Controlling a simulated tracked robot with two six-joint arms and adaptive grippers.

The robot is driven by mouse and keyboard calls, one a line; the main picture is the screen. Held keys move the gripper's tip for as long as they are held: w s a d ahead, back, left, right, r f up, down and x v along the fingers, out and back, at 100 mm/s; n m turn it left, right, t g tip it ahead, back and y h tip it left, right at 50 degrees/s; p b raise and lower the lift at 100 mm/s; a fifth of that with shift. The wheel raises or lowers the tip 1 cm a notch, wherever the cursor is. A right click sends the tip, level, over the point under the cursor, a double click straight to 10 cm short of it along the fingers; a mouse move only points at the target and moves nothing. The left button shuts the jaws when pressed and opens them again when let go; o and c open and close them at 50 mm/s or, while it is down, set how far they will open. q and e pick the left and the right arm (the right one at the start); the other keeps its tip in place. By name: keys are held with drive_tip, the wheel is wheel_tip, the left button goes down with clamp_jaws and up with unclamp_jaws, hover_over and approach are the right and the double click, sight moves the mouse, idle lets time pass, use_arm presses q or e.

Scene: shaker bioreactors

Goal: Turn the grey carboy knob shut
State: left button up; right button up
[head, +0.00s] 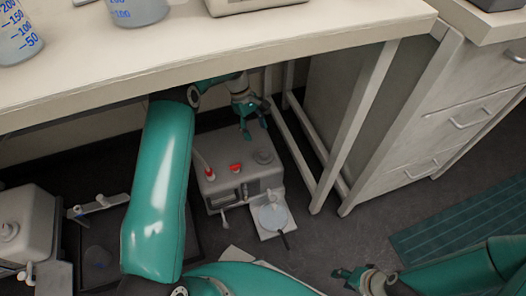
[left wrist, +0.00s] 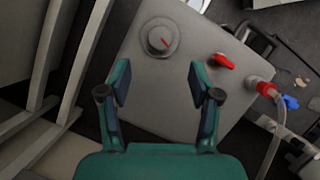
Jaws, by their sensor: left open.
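The grey carboy (head: 225,149) stands on the floor under the bench. A round grey knob (head: 263,157) is on its top; in the left wrist view the knob (left wrist: 160,40) shows a slanted red line. A red valve (head: 236,168) and a red tube fitting (head: 210,175) are on the same top. My left gripper (head: 255,131) is open and empty above the carboy; in the left wrist view its fingers (left wrist: 159,82) point towards the knob, which lies beyond the tips. My right gripper (head: 357,279) is low at the right, away from the carboy; its jaw state is unclear.
The bench top (head: 300,42) overhangs the carboy. White bench legs (head: 352,130) and a drawer cabinet (head: 440,120) stand to its right. A white plate with a round dish (head: 273,216) lies in front. Another grey container (head: 22,225) stands at far left. A teal mat (head: 455,230) lies right.

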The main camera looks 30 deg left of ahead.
sight(263, 152)
use_arm(q)
drive_tip(key=b+x, duration=0.2)
drive_tip(key=x, duration=0.7)
drive_tip(key=shift+f, duration=0.25)
drive_tip(key=c, duration=1.1)
